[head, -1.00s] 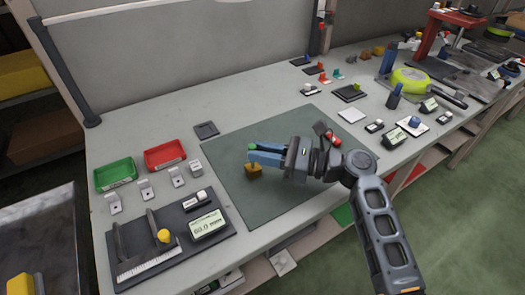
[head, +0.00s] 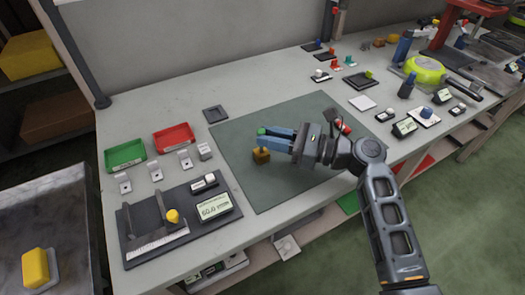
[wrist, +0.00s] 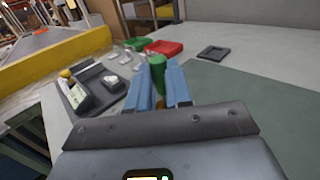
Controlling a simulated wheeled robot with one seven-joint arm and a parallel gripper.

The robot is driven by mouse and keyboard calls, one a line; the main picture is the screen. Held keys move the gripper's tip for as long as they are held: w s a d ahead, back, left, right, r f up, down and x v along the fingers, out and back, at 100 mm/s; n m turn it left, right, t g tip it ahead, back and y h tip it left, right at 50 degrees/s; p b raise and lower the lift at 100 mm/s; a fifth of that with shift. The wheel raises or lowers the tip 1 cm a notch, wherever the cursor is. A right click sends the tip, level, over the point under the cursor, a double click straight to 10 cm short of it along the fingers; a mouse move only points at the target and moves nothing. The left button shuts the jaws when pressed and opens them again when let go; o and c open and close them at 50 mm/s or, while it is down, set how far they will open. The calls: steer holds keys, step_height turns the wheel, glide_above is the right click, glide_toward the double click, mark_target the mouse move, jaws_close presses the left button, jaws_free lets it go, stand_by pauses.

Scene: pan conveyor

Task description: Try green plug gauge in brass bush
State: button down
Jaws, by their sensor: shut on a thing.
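The green plug gauge (head: 262,131) is held upright between the blue fingers of my gripper (head: 272,139). In the wrist view its green handle (wrist: 158,68) stands between the two fingertips (wrist: 161,88). The brass bush (head: 261,156) sits on the green mat (head: 300,185), directly below the gauge in the head view. The fingers hide part of the gauge's lower end, so I cannot tell whether its tip is in the bore or above it.
A green tray (head: 125,154) and a red tray (head: 174,138) stand left of the mat, with several small metal brackets before them. A dark board with a caliper and a display (head: 214,206) lies front left. A red-handled tool (head: 338,122) lies on the mat behind my wrist.

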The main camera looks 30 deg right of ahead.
steer(key=shift+r+p, duration=2.95)
steer(key=shift+p, duration=0.45)
steer(key=shift+d, duration=0.1)
